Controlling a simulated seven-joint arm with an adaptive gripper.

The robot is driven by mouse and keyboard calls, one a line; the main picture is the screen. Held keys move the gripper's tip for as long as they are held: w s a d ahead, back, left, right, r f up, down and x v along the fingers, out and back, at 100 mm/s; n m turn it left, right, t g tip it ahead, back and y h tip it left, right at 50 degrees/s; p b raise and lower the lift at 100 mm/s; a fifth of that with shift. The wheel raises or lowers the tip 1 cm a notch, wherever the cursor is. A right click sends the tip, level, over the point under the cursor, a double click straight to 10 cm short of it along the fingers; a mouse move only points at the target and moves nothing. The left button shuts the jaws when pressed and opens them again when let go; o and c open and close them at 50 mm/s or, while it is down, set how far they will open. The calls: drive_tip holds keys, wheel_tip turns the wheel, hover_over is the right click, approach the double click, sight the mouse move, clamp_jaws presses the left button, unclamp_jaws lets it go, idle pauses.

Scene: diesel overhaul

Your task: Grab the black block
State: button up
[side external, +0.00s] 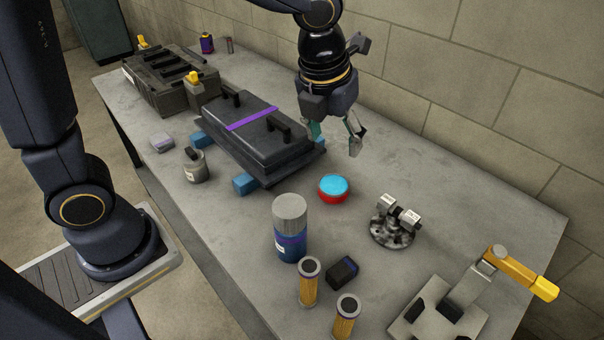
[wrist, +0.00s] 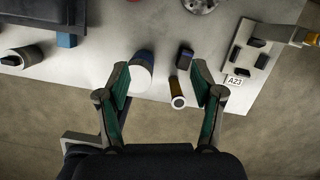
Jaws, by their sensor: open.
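The black block (side external: 342,272) is small, with a bluish stripe on one side. It lies on the grey table between the blue can and the clamp fixture, beside two yellow filters. In the wrist view the block (wrist: 184,59) is beyond the fingertips, right of centre. My gripper (side external: 335,140) is open and empty, above the table near the wall side, well away from the block. Its green-lined fingers (wrist: 160,73) are spread wide in the wrist view.
The blue can (side external: 291,230) and filters (side external: 309,281) (side external: 346,316) stand close to the block. The clamp fixture (side external: 450,300) with a yellow handle is to the right. A red-blue puck (side external: 333,188), metal part (side external: 396,224) and black cover (side external: 255,134) also occupy the table.

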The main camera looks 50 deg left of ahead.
drive_tip(key=d+f+m+g, duration=0.2)
drive_tip(key=d+f+m, duration=0.1)
drive_tip(key=d+f, duration=0.35)
drive_tip(key=g, duration=0.1)
hover_over(349, 264)
drive_tip(key=shift+m+h, duration=0.3)
wheel_tip(349, 264, down, 15)
drive_tip(key=shift+s+a+r, duration=0.1)
drive_tip(key=shift+f, duration=3.1)
clamp_jaws()
